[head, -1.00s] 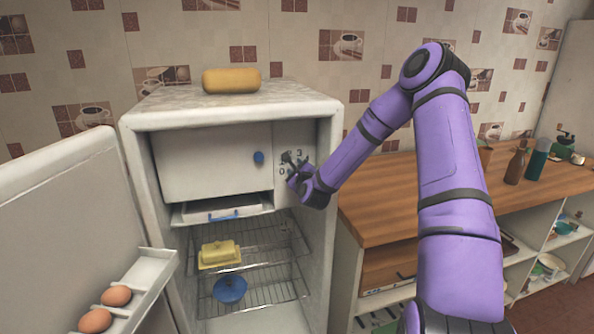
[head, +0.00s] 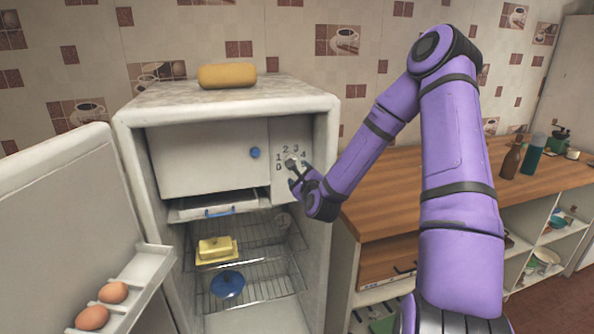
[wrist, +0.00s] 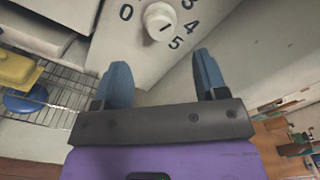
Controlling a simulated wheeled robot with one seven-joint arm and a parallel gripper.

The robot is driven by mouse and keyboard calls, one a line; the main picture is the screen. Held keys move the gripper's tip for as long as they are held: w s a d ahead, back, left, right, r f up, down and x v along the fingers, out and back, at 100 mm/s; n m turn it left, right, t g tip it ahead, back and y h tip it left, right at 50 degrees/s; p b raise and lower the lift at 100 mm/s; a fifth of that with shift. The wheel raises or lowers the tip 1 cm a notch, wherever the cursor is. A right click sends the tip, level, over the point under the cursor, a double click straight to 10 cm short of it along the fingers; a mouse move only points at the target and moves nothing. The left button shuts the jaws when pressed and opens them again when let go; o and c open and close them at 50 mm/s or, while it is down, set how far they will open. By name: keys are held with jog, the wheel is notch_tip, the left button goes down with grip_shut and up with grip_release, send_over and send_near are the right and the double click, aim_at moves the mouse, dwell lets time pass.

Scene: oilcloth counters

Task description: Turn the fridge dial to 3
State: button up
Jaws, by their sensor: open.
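The fridge dial (head: 291,161) is a round white knob on the panel at the upper right inside the open fridge. It also shows at the top of the wrist view (wrist: 158,20), with the numbers 0, 3, 4 and 5 around it. A short dark mark sits on the knob's side towards 4 and 5; I cannot tell exactly which number it points at. My gripper (wrist: 161,72) has its two blue fingers spread apart with nothing between them. The knob lies beyond the fingertips, apart from them. In the head view my gripper (head: 298,174) is just below and right of the dial.
The freezer flap (head: 205,160) with a blue knob is left of the dial. A yellow butter dish (head: 216,249) and a blue lidded dish (head: 228,285) stand on wire shelves below. The open fridge door (head: 55,215) is at left. A wooden counter (head: 400,195) is at right.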

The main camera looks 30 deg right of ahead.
jog(key=shift+v, duration=1.2)
